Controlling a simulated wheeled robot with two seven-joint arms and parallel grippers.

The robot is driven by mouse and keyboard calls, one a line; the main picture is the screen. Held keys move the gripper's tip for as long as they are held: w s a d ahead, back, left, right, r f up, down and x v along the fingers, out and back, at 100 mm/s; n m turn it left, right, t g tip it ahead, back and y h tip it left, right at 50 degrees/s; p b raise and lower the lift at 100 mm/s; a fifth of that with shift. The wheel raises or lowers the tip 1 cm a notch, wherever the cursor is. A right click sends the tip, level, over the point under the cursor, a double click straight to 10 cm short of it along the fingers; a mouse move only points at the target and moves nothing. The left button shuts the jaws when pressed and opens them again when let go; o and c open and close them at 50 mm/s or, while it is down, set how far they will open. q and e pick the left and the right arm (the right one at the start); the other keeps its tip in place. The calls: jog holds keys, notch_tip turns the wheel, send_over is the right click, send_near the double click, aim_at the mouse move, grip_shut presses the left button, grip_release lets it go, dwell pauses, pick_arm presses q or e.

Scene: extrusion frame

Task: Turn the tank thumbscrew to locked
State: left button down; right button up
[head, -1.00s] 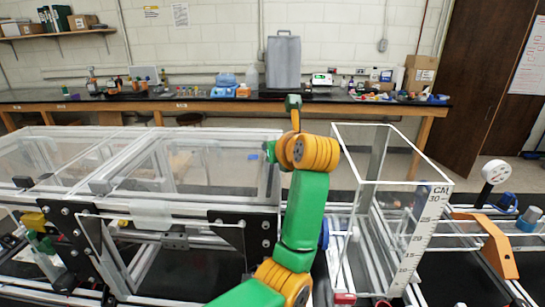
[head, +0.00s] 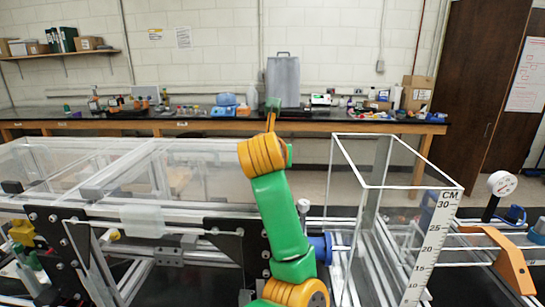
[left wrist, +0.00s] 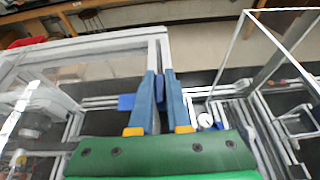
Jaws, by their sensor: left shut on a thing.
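The clear tank (head: 372,185) with a CM scale stands right of my green and orange left arm in the head view; its edge also shows in the left wrist view (left wrist: 236,52). My left gripper (left wrist: 160,72) has blue fingers close together, beside the corner of the clear-walled box (left wrist: 75,58) and left of the tank. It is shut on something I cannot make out. In the head view my arm hides its fingers. I cannot identify the tank thumbscrew for certain. A round white knob (left wrist: 205,120) is right of the fingers, apart from them. My right gripper is not in view.
Black plates (head: 240,248) and metal rails lie around the arm. A blue part (head: 320,248) is close to its right side. A white gauge (head: 502,183) and orange bracket (head: 512,262) stand right of the tank. A cluttered bench (head: 215,125) runs along the back wall.

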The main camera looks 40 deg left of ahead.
pick_arm(q)
jog(key=shift+r, duration=0.15)
jog(key=c, duration=0.9)
grip_release()
jog(key=shift+w, duration=0.15)
jog(key=shift+s+d+b, duration=0.15)
jog(key=shift+s+b, duration=0.15)
jog(key=shift+b, duration=0.05)
jog(key=b+v, duration=0.2)
jog(key=v, duration=0.4)
jog(key=shift+s+d, duration=0.2)
jog(key=shift+a, duration=0.1)
jog(key=shift+w, duration=0.1)
